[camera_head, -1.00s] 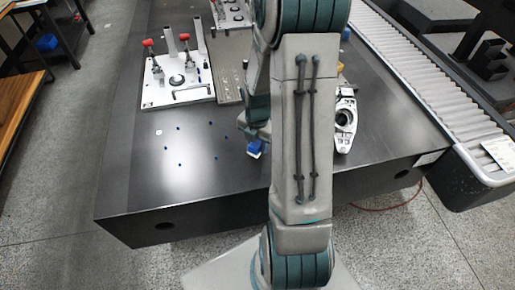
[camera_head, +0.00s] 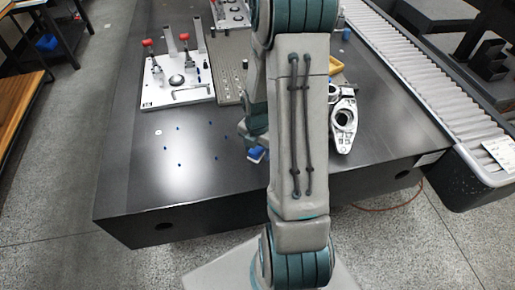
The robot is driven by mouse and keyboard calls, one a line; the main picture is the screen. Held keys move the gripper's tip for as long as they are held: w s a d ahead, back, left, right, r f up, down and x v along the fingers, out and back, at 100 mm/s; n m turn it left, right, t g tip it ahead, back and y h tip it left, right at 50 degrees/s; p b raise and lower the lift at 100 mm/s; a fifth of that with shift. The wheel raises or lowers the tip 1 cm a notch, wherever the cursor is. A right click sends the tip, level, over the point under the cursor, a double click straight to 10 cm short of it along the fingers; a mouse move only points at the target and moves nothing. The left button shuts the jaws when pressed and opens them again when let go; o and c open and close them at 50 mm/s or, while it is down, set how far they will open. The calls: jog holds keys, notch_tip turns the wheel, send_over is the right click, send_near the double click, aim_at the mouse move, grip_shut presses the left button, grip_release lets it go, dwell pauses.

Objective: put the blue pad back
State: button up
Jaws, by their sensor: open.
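A small blue pad (camera_head: 256,154) with a pale edge shows on the dark granite table (camera_head: 150,190), just left of my arm's large grey link. My gripper (camera_head: 252,140) is at the lower end of my wrist, just above and beside the pad. It is open, but its fingers are mostly hidden by my own arm. I cannot tell whether they touch the pad.
Several small blue dots (camera_head: 179,165) mark the table to the left. A white fixture plate (camera_head: 160,98) with red-knobbed clamps stands behind them. A metal casting (camera_head: 343,120) and a yellow tray (camera_head: 334,65) lie right of my arm. A roller conveyor (camera_head: 420,85) runs along the right.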

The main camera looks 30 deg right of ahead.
aim_at(257, 148)
notch_tip(257, 148, up, 12)
jog(key=p, duration=0.2)
jog(key=s+a+r+m+t, duration=0.2)
jog(key=s+a+r+m, duration=1)
jog(key=m, duration=1.2)
jog(key=shift+s+a+r+t, duration=0.15)
jog(key=shift+a+r+t, duration=0.1)
jog(key=shift+a+t, duration=0.1)
